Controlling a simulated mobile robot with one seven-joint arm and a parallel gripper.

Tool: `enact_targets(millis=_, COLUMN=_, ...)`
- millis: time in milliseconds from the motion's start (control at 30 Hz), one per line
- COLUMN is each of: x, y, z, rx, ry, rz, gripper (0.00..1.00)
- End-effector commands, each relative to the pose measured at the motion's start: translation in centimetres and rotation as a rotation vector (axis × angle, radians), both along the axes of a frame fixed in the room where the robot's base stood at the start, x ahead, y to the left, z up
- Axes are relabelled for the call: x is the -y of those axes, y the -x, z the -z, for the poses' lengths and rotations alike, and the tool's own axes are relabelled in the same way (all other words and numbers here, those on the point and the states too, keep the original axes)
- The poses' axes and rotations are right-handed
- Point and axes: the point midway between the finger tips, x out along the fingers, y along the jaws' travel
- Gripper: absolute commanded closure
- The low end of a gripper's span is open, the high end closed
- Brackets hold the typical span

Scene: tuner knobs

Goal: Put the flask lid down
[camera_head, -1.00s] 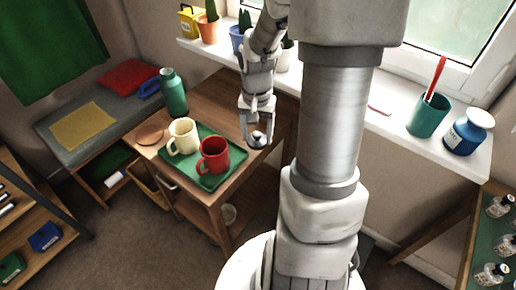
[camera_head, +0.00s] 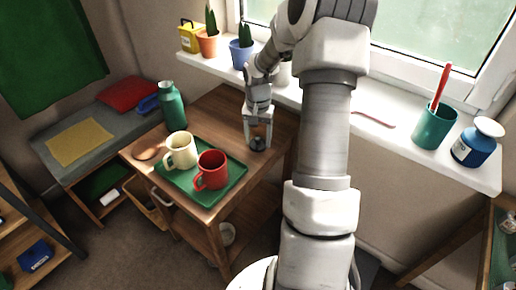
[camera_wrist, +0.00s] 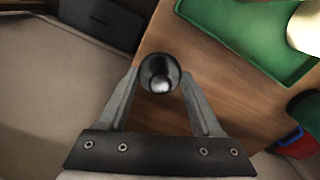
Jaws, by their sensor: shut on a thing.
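The flask lid (camera_wrist: 160,73) is a small dark, shiny cup shape between my fingertips in the wrist view. It also shows in the head view (camera_head: 258,144), low over the right part of the wooden trolley top (camera_head: 225,105). My gripper (camera_head: 258,138) is shut on it, with a finger on either side in the wrist view (camera_wrist: 160,85). I cannot tell whether the lid touches the wood. The green flask (camera_head: 172,106) stands upright at the back left of the trolley top.
A green tray (camera_head: 235,180) holds a cream mug (camera_head: 180,152) and a red mug (camera_head: 211,170), left of my gripper. A round brown disc (camera_head: 146,149) lies at the trolley's left. Bare wood surrounds the lid. The windowsill (camera_head: 385,125) runs behind.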

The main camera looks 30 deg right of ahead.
Motion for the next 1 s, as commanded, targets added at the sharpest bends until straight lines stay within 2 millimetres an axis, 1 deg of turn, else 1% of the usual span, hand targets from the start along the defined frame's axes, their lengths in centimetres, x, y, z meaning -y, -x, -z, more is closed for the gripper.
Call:
enact_targets(millis=200, x=0.0, y=0.1, z=3.4, rx=-0.002, ry=-0.002, rz=0.001, gripper=0.86)
enact_targets(millis=233, x=0.0, y=0.1, z=3.7, rx=-0.001, ry=-0.002, rz=0.001, gripper=0.86)
enact_targets(millis=500, x=0.0, y=0.0, z=3.7, rx=0.001, ry=0.0, rz=0.0, gripper=0.86)
enact_targets(millis=633, x=0.0, y=0.0, z=4.1, rx=0.0, ry=0.0, rz=0.0, gripper=0.86)
enact_targets(millis=667, x=0.0, y=0.0, z=4.0, rx=0.0, ry=0.0, rz=0.001, gripper=0.29)
enact_targets(millis=800, x=0.0, y=0.0, z=4.0, rx=0.0, ry=0.0, rz=0.0, gripper=0.04)
enact_targets(millis=1000, x=0.0, y=0.0, z=4.0, rx=0.0, ry=0.0, rz=0.0, gripper=0.04)
